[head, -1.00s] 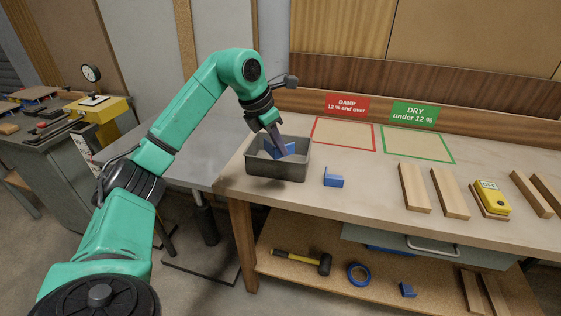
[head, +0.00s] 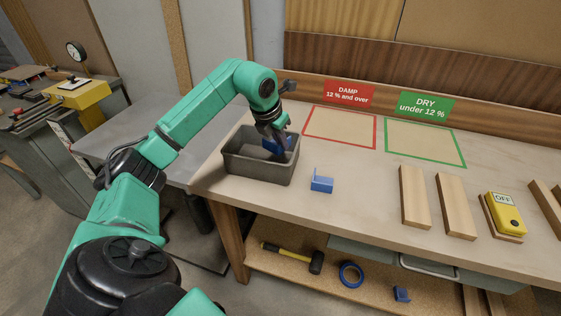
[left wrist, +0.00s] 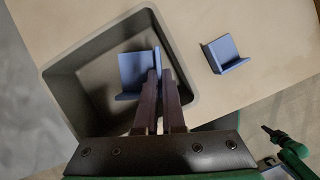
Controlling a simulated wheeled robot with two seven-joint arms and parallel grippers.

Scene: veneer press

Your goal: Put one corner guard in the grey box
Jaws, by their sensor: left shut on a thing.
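The grey box (head: 258,168) stands on the bench near its left end, open at the top. My left gripper (head: 282,147) reaches down at the right side of the box and is shut on a blue corner guard (head: 272,146). In the left wrist view the fingers (left wrist: 160,78) pinch one wall of that guard (left wrist: 134,70), which shows within the outline of the box (left wrist: 85,62). Whether it touches the box floor I cannot tell. A second blue corner guard (head: 321,182) lies on the bench right of the box; it also shows in the left wrist view (left wrist: 224,54).
Red-framed (head: 340,125) and green-framed (head: 425,144) areas lie behind. Wooden strips (head: 414,197) and a yellow meter (head: 506,212) are to the right. A hammer (head: 292,256), blue tape (head: 351,274) and another blue guard (head: 402,294) are on the lower shelf.

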